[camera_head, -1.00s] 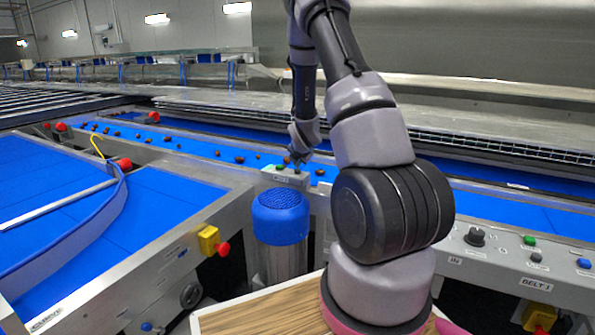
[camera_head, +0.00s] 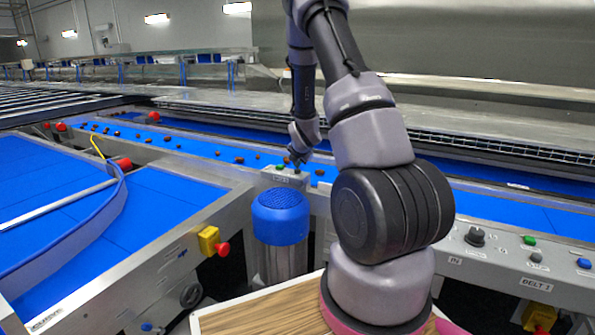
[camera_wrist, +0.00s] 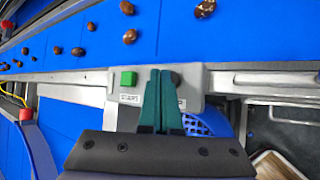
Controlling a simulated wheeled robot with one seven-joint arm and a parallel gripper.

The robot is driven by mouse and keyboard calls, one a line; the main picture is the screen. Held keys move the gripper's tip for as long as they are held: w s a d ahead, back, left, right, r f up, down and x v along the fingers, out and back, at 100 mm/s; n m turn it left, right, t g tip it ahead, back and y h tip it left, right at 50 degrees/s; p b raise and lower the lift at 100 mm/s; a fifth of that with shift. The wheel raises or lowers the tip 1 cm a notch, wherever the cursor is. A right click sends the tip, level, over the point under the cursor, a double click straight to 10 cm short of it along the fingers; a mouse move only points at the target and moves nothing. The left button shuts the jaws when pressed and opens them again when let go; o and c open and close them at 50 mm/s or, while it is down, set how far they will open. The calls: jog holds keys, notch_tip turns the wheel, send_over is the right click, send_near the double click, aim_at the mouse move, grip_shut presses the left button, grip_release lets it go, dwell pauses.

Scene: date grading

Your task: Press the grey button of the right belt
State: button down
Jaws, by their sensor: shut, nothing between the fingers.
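A small grey control box (camera_head: 286,179) stands at the near edge of the blue belt carrying dates. In the wrist view the box (camera_wrist: 145,105) shows a square green button (camera_wrist: 128,79) over a START label and a round dark grey button (camera_wrist: 176,78) over a partly hidden label ending in P. My gripper (camera_wrist: 161,73) is shut and empty, its teal fingers over the box between the two buttons, nearer the grey one and partly covering it. In the head view my gripper (camera_head: 297,163) is small at the box top; contact cannot be told.
A blue-topped cylinder (camera_head: 281,215) stands below the box. A red stop knob (camera_head: 223,249) on a yellow housing is at left. Another panel marked BELT 1 (camera_head: 534,283) at right has a knob, green, grey (camera_head: 536,257) and blue buttons. Dates (camera_wrist: 130,37) lie on the belt.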

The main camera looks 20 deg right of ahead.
jog(key=shift+r, duration=3.05)
jog(key=s+a+r+m+y, duration=0.1)
jog(key=s+a+r+m, duration=0.3)
jog(key=s+r+m, duration=0.4)
jog(key=s+a+r+m+y, duration=0.1)
jog(key=s+a+r+m, duration=0.4)
jog(key=r, duration=0.5)
jog(key=s+a+r+m+y, duration=0.1)
jog(key=s+a+r+m, duration=0.1)
jog(key=s+m, duration=0.3)
jog(key=s+a+r+m+g, duration=0.1)
jog(key=s+a+r+m, duration=0.2)
jog(key=s, duration=0.7)
jog(key=s+a+r+m+y, duration=0.1)
jog(key=s+a+r+m, duration=0.1)
jog(key=s+m, duration=0.4)
jog(key=shift+s+a+r+m+g+y, duration=0.3)
jog(key=shift+s+a+r+m, duration=0.1)
jog(key=shift+s+a, duration=0.45)
